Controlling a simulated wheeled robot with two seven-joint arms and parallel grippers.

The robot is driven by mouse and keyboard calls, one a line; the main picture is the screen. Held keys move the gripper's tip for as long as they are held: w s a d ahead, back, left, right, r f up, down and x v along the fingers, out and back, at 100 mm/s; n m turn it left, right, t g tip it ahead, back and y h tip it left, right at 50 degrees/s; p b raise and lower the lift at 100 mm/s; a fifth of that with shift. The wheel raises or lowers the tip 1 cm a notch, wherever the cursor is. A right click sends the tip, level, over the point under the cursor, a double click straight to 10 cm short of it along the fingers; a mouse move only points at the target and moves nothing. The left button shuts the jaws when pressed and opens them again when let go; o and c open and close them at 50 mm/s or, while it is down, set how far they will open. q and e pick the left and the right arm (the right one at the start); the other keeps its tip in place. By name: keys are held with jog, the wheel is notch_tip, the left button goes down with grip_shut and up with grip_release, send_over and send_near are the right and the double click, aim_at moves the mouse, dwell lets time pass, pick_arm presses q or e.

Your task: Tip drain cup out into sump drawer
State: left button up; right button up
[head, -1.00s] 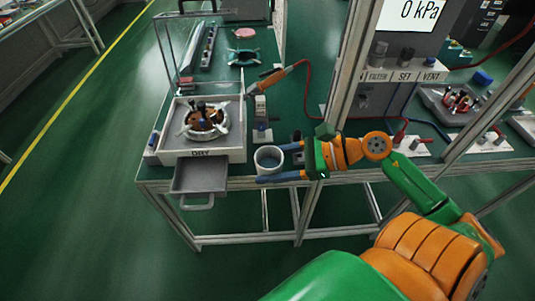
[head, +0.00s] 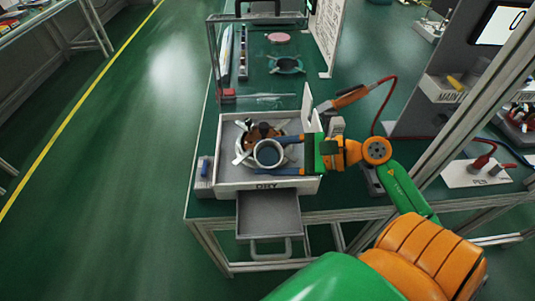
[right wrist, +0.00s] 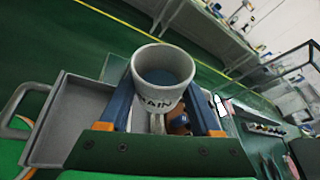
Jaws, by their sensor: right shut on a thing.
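The drain cup (head: 267,152) is a pale grey cup, upright, between the blue fingers of my right gripper (head: 276,156). In the right wrist view the cup (right wrist: 150,97) shows lettering ending in "AIN", a handle towards the gripper, and a blue-grey inside that looks like liquid. The sump drawer (head: 268,222) is a shallow grey tray with a front handle, pulled out below the white box marked DRY. The cup appears above the box's front part, behind the drawer in the head view. The drawer (right wrist: 72,122) lies left of the cup in the right wrist view. My left gripper is out of view.
The white DRY box (head: 233,184) holds a round fixture (head: 258,133) with orange and dark parts, partly hidden by the cup. An orange-handled tool (head: 349,97) with a red hose stands to the right. The floor left of the bench is clear.

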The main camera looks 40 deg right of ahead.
aim_at(267, 163)
jog(key=f+n+b, duration=0.1)
jog(key=b, duration=0.1)
jog(key=f+n+t+b, duration=0.1)
jog(key=b, duration=0.1)
jog(key=shift+w+f, duration=0.3)
jog(key=shift+w, duration=0.1)
jog(key=n+t+b, duration=0.1)
jog(key=b, duration=0.3)
jog(key=n+t+b, duration=0.1)
jog(key=n+b, duration=0.1)
jog(key=b, duration=0.3)
jog(key=n+b, duration=0.2)
jog(key=b, duration=0.2)
jog(key=shift+s+a+f+t, duration=0.1)
jog(key=shift+s+f+t, duration=0.15)
jog(key=shift+f+t, duration=0.15)
jog(key=shift+r+n+b, duration=0.3)
jog(key=shift+n+b, duration=0.2)
jog(key=shift+b, duration=0.2)
jog(key=shift+r+y, duration=0.1)
jog(key=shift+y, duration=0.2)
